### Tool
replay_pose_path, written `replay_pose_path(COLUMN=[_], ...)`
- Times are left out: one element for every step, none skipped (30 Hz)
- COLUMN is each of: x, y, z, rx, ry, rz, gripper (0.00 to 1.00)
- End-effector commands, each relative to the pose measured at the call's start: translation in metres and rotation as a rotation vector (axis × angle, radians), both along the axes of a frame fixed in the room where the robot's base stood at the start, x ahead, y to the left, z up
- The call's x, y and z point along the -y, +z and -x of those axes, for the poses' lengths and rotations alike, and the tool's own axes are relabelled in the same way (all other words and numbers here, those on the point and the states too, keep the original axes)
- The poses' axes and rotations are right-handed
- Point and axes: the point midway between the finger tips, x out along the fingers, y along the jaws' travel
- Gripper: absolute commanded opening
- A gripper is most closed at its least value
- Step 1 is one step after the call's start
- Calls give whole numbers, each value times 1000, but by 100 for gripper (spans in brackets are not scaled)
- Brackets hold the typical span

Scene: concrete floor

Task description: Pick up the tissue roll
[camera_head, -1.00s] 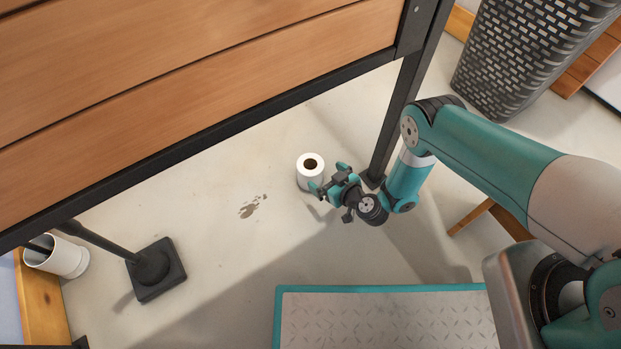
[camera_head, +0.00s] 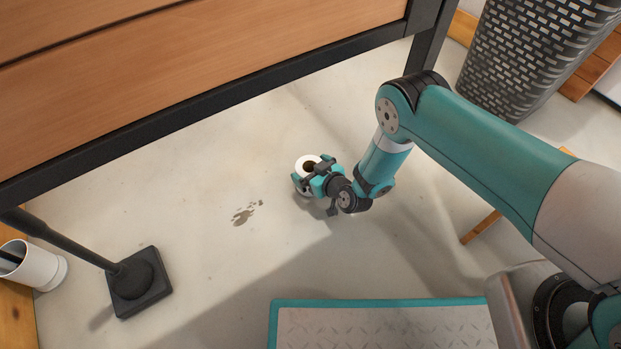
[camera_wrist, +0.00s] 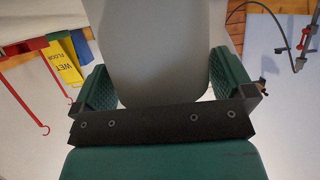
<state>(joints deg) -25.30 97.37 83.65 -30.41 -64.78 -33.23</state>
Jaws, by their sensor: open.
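The white tissue roll (camera_head: 305,162) stands upright on the concrete floor, its dark core facing up in the head view. My gripper (camera_head: 309,175) is at the roll, with its teal fingers reaching along the roll's sides and hiding part of it. In the wrist view the pale roll (camera_wrist: 158,50) fills the space between the two green textured fingers of my gripper (camera_wrist: 160,88). The fingers are open around it. Whether either finger touches the roll I cannot tell.
A wooden-topped table (camera_head: 180,60) with a dark frame overhangs the floor behind the roll. A grey woven basket (camera_head: 520,60) stands at the upper right.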

Motion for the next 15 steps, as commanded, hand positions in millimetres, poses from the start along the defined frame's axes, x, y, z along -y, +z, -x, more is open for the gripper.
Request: replay_pose_path(x=[0, 0, 0, 0, 0, 0, 0, 0, 0, 0, 0, 0, 0, 0, 0], y=[1, 1, 1, 1, 1, 1, 1, 1, 1, 1, 1, 1, 1, 1, 1], z=[0, 0, 0, 0, 0, 0, 0, 0, 0, 0, 0, 0, 0, 0, 0], rx=[0, 0, 0, 0, 0, 0, 0, 0, 0, 1, 1, 1, 1, 1, 1], ry=[0, 0, 0, 0, 0, 0, 0, 0, 0, 0, 0, 0, 0, 0, 0], rz=[0, 0, 0, 0, 0, 0, 0, 0, 0, -1, -1, -1, -1, -1, -1], gripper=[100, 100, 100, 95, 88, 79, 72, 66, 66, 66, 66, 66, 66, 66, 65])
